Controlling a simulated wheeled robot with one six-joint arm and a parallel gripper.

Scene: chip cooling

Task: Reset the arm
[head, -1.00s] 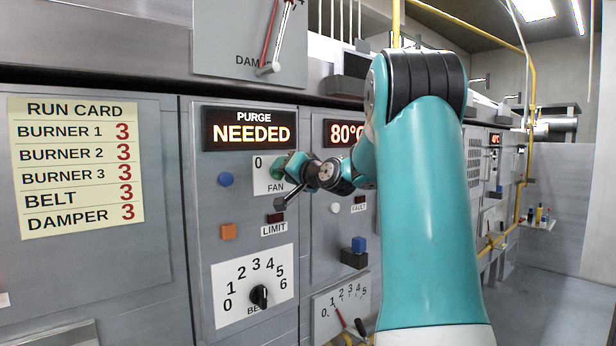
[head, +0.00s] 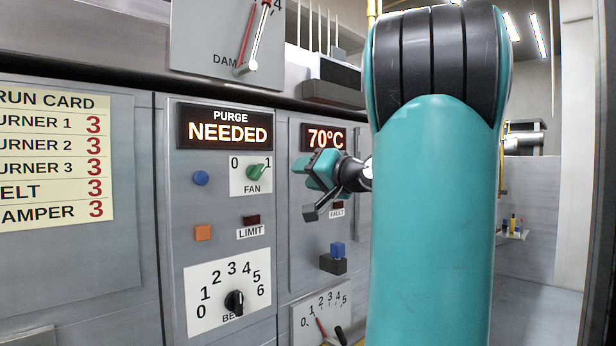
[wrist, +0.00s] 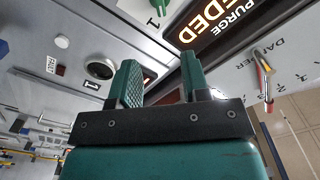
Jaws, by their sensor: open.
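My teal arm (head: 430,215) stands large at the right of the head view, bent at its black-banded joint. My gripper (head: 311,172) is in front of the panel below the 70°C display (head: 325,138), to the right of the green fan knob (head: 256,172) and apart from it. In the wrist view my gripper (wrist: 159,72) shows two green fingers spread apart with nothing between them. The fan knob points towards 1. The purge display (head: 226,126) reads NEEDED; it also shows in the wrist view (wrist: 217,24).
Close by on the panel are a blue button (head: 200,179), an orange button (head: 203,232), the belt dial (head: 234,302), a blue-topped black block (head: 335,259) and the damper lever (head: 256,45) above. Open floor (head: 545,310) lies at the far right.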

